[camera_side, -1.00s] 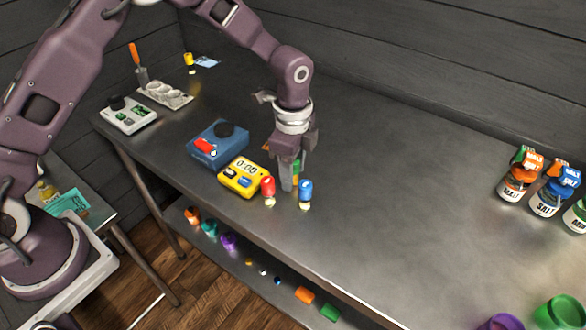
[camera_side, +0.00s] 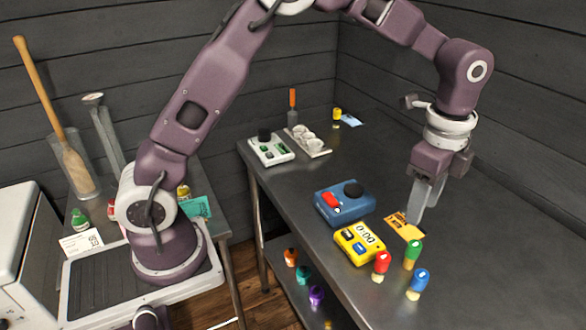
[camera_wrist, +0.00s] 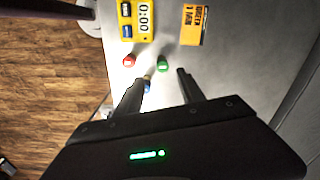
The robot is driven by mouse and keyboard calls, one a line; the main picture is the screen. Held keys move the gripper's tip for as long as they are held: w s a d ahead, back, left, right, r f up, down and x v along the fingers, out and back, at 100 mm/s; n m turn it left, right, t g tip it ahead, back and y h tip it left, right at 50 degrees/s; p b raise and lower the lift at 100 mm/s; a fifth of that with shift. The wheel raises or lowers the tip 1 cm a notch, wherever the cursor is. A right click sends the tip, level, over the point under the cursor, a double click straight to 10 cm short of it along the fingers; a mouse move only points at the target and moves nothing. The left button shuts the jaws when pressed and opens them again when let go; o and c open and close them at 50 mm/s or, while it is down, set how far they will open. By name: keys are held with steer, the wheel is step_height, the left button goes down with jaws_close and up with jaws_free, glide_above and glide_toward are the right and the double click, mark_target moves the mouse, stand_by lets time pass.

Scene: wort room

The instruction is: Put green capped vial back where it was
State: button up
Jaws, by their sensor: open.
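The green capped vial (camera_side: 413,254) stands upright on the metal bench, between and slightly behind a red capped vial (camera_side: 381,264) and a blue capped vial (camera_side: 418,284). In the wrist view the green cap (camera_wrist: 163,65) shows just beyond my fingertips, with the red cap (camera_wrist: 129,61) to its left. The blue capped vial (camera_wrist: 148,82) is partly hidden near my left finger. My gripper (camera_side: 419,212) is open and empty, raised above the bench behind the vials. Its parted fingers also show in the wrist view (camera_wrist: 160,77).
A yellow timer (camera_side: 359,244), an orange card (camera_side: 405,226) and a blue device (camera_side: 344,203) with a black knob lie close by. Another green-capped container (camera_side: 79,220) stands on the left side table. The bench to the right is clear.

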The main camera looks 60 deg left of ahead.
steer(key=s+a+r+n+t, duration=0.3)
steer(key=s+a+r+n, duration=0.4)
steer(key=s+r, duration=0.45)
steer(key=s+a+n+t, duration=0.1)
steer(key=s+a+n, duration=0.1)
steer(key=s+n, duration=0.2)
steer(key=s+a+f+n+t, duration=0.1)
steer(key=s+n, duration=0.3)
steer(key=s, duration=0.7)
steer(key=shift+s+a+f, duration=0.15)
steer(key=shift+a+f, duration=0.15)
steer(key=shift+a, duration=0.15)
